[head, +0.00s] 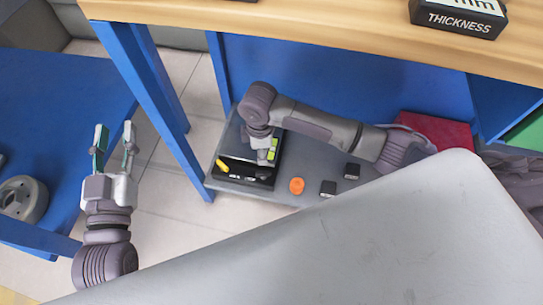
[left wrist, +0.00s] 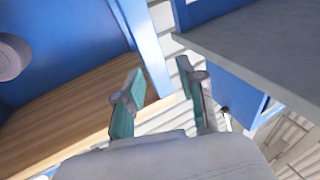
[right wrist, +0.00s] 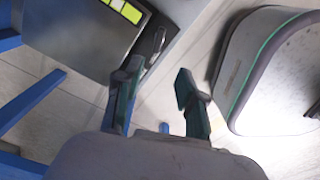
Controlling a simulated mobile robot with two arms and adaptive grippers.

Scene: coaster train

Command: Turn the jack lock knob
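I cannot tell for sure which part is the jack lock knob. An orange round knob-like piece (head: 296,185) is on the grey lower surface, right of a dark device (head: 247,172) with yellow-green patches. My right gripper (right wrist: 158,80) is open and empty in the right wrist view. The dark device's edge (right wrist: 85,45) and a small dark upright part (right wrist: 156,42) lie just beyond its left finger. In the head view my right arm's end hangs over the device and its fingers are hard to make out. My left gripper (head: 115,135) is open and empty over the floor.
A yellow piece (head: 222,166) lies at the device's left. Black blocks (head: 328,188) are right of the orange piece. A blue table leg (head: 160,105) stands between my grippers. A wood tabletop (head: 330,28) overhangs the back. A grey wheel-like part (head: 22,198) is at far left.

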